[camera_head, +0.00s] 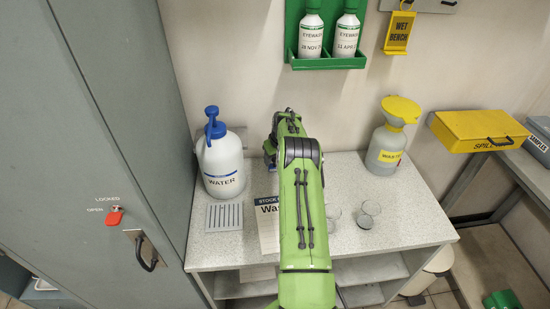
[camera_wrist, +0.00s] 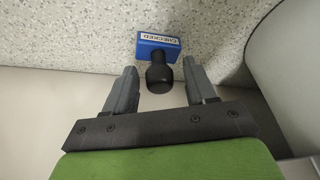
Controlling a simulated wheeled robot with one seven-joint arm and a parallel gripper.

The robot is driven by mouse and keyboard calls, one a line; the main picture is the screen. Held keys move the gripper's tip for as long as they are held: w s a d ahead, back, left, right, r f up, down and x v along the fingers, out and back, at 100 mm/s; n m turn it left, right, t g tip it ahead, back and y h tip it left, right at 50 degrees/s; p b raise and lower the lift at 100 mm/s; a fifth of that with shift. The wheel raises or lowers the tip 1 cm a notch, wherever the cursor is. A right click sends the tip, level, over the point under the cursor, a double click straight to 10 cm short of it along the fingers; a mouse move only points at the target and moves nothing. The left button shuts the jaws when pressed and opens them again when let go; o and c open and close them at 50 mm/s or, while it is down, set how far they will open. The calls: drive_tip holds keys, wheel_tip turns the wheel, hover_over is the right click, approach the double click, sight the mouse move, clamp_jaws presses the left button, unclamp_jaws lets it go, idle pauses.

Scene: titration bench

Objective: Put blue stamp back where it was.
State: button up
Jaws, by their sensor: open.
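The blue stamp (camera_wrist: 158,45) shows in the wrist view on the speckled bench top, with a "CHECKED" label on its base and a black knob handle (camera_wrist: 159,77). My gripper (camera_wrist: 158,73) is open, with one grey finger on each side of the black handle. I see gaps between the fingers and the handle, so nothing is gripped. In the head view my green arm reaches over the bench (camera_head: 405,215) to its back. My arm covers most of the area around the gripper there, and I cannot make out the stamp clearly.
A white water jug (camera_head: 221,167) with a blue pump stands left of my arm, behind a slotted grey plate (camera_head: 224,217). A printed sheet (camera_head: 267,225) lies partly under my arm. Clear glassware (camera_head: 366,215) and a yellow-topped waste bottle (camera_head: 386,147) stand to the right.

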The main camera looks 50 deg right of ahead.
drive_tip(key=p+v, duration=0.1)
drive_tip(key=v, duration=1.1)
drive_tip(key=s+a+r+n+t, duration=0.1)
drive_tip(key=s+a+r, duration=0.1)
drive_tip(key=a+r, duration=0.85)
drive_tip(key=s+a+r+n, duration=0.1)
drive_tip(key=s+a+r, duration=0.1)
drive_tip(key=a+r, duration=0.9)
drive_tip(key=s+a, duration=1.1)
drive_tip(key=a, duration=0.2)
drive_tip(key=s+a+f, duration=0.2)
drive_tip(key=s, duration=0.3)
drive_tip(key=s+a+f+n+t+y, duration=0.1)
drive_tip(key=s+a+f, duration=0.1)
drive_tip(key=s, duration=0.4)
drive_tip(key=shift+s+a+f, duration=0.35)
drive_tip(key=shift+a, duration=0.2)
